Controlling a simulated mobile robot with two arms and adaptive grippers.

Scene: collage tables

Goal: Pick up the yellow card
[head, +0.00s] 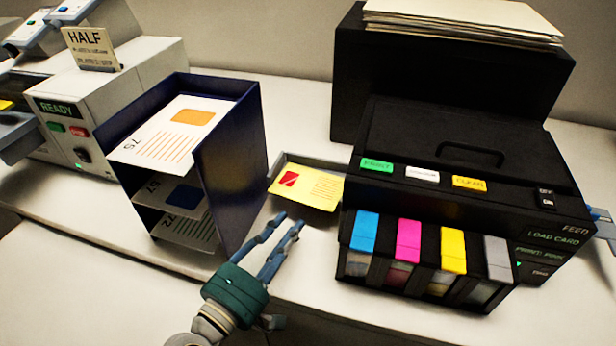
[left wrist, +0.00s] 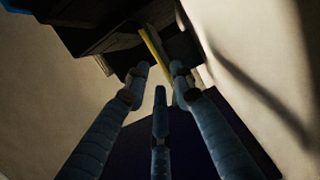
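The yellow card (head: 312,186), with a red mark and printed lines, lies in a small grey tray (head: 275,207) at the left side of the black printer (head: 440,195). In the left wrist view its yellow edge (left wrist: 154,46) shows beyond the fingertips. My left gripper (head: 291,222) is just in front of the tray and card, its blue fingers apart and empty. In the left wrist view the three fingers (left wrist: 160,75) are spread with a gap between them. My right gripper (head: 604,216) shows only as a sliver of blue at the right edge, mostly hidden by the printer.
A dark blue card rack (head: 231,140) with several printed white cards stands left of my left gripper. The printer has cyan, magenta, yellow and grey cartridges (head: 452,250) in front. A black box (head: 450,75) bearing paper stands behind. A grey machine (head: 140,65) stands at left.

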